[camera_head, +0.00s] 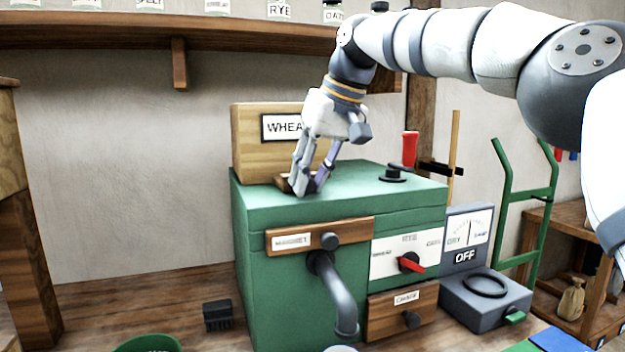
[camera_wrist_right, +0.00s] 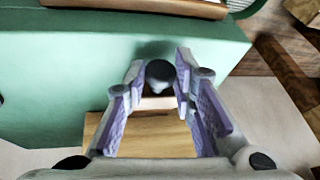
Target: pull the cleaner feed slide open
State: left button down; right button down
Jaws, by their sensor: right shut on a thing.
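The green cleaner (camera_head: 250,205) stands on the wooden floor or bench with a wooden hopper (camera_head: 248,140) labelled WHEAT at the back of its top. My right gripper (camera_head: 307,186) reaches down in front of the hopper, low over the green top. In the right wrist view its two purple-padded fingers (camera_wrist_right: 158,85) are closed around a dark round knob (camera_wrist_right: 160,72). A pale wooden strip (camera_wrist_right: 157,103), apparently the feed slide, shows between the knob and the hopper (camera_wrist_right: 150,135). In the head view the fingers hide most of the slide and knob. My left gripper is not in view.
A black knob (camera_head: 394,174) and a red handle (camera_head: 410,148) stand right of the gripper. The front has a magnet drawer (camera_head: 360,233), a grey spout (camera_head: 335,290), a red-pointer dial (camera_head: 411,263) and a lower drawer (camera_head: 385,318). A meter box (camera_head: 480,300) reads OFF.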

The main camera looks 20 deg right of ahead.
jog(key=shift+s+f, duration=0.1)
jog(key=c, duration=1.4)
grip_release()
jog(key=shift+s, duration=0.1)
jog(key=shift+o, duration=0.2)
jog(key=v, duration=0.7)
jog(key=shift+s+r, duration=0.15)
jog(key=shift+r, duration=0.15)
